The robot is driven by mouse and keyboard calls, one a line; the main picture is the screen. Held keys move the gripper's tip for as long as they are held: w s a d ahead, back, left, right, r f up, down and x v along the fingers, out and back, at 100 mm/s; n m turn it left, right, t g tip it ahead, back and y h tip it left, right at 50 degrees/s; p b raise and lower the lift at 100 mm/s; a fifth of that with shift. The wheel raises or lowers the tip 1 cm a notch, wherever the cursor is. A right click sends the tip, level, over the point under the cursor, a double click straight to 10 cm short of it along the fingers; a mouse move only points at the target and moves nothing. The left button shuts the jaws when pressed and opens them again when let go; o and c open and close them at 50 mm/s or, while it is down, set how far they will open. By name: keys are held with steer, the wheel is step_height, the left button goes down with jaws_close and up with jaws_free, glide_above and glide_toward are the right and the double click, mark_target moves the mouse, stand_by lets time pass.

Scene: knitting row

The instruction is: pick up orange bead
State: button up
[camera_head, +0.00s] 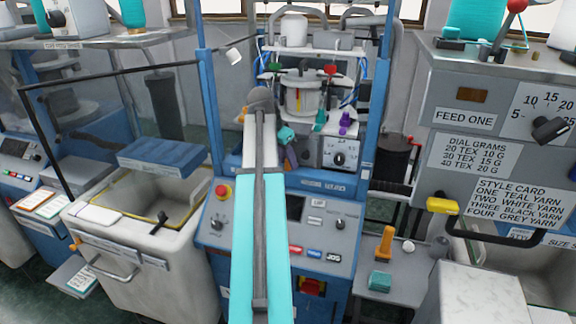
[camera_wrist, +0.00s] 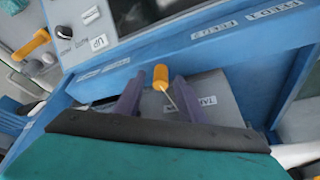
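An orange bead-like piece (camera_wrist: 160,77) shows in the wrist view, with a thin pale stem running down from it. My gripper (camera_wrist: 160,83) has two purple fingers set apart, one on each side of it. The orange piece appears between or just beyond the fingertips; its depth is hard to tell, and I see no contact. In the head view my gripper (camera_head: 291,156) is in front of the blue knitting machine, and the orange piece is not clearly visible there.
A blue machine frame (camera_wrist: 225,50) with labels lies just beyond the fingers. A control panel (camera_head: 275,235) is below. An orange-handled tool (camera_head: 385,243) and a teal block (camera_head: 380,280) sit on a grey shelf to the right. A grey bin (camera_head: 135,225) stands left.

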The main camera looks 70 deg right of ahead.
jaws_close()
steer(key=shift+r, duration=0.25)
steer(key=shift+r+b, duration=0.4)
steer(key=shift+b, duration=0.15)
steer(key=w+a+b, duration=0.2)
steer(key=w+a, duration=0.2)
steer(key=a, duration=0.4)
steer(key=w+a+b, duration=0.3)
steer(key=w+a, duration=0.1)
steer(key=a, duration=0.4)
steer(key=shift+w, duration=0.3)
steer(key=shift+r, duration=0.1)
